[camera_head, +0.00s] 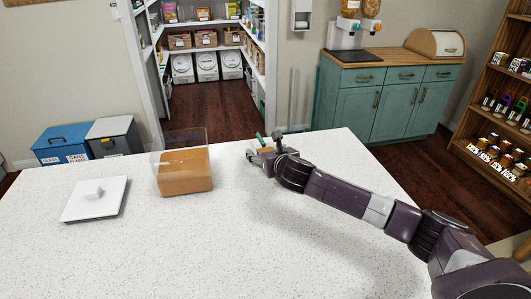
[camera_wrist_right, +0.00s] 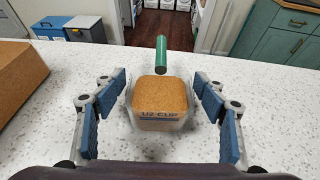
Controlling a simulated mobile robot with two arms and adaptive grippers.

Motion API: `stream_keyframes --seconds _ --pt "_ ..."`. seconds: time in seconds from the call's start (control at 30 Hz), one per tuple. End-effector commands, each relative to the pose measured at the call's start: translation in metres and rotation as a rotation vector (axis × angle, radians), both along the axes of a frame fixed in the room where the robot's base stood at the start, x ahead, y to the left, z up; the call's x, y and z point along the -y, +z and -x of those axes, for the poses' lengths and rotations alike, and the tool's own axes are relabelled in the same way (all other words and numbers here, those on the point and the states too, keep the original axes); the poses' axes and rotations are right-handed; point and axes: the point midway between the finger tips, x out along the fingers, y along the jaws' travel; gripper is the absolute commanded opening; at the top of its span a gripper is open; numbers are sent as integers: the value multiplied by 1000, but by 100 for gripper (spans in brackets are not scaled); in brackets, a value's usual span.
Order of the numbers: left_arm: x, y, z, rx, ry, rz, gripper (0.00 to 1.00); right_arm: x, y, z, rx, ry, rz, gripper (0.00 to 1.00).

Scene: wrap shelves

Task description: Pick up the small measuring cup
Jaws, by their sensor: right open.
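The small measuring cup (camera_wrist_right: 160,119) stands on the white speckled counter in the right wrist view. It is a clear cup marked "1/2 CUP", filled with a brown grainy stuff, with a green handle (camera_wrist_right: 161,52) pointing away. My right gripper (camera_wrist_right: 160,98) is open, with one blue-padded finger on each side of the cup and a gap at both sides. In the head view my right gripper (camera_head: 268,149) is near the counter's far edge, and hides most of the cup; the green handle (camera_head: 260,139) shows beyond it. My left gripper is not in view.
A clear container (camera_head: 184,181) with brown contents stands left of my right gripper. A white square lid (camera_head: 95,198) with a knob lies further left. The counter's (camera_head: 200,255) front is clear. Bins (camera_head: 62,144), a teal cabinet (camera_head: 365,101) and shelves stand beyond.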

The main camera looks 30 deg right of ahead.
Motion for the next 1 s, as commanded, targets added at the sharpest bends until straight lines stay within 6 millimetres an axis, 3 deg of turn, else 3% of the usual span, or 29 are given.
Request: stream_keyframes --seconds 0.03,0.5,0.77,1.0 --pt "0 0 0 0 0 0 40 0 0 0 0 0 0 65" --pt "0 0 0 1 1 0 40 0 1 0 1 -1 1 16" --pt "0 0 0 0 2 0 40 1 3 0 1 -1 1 16" --pt "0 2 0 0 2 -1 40 1 28 -1 6 -1 2 16"
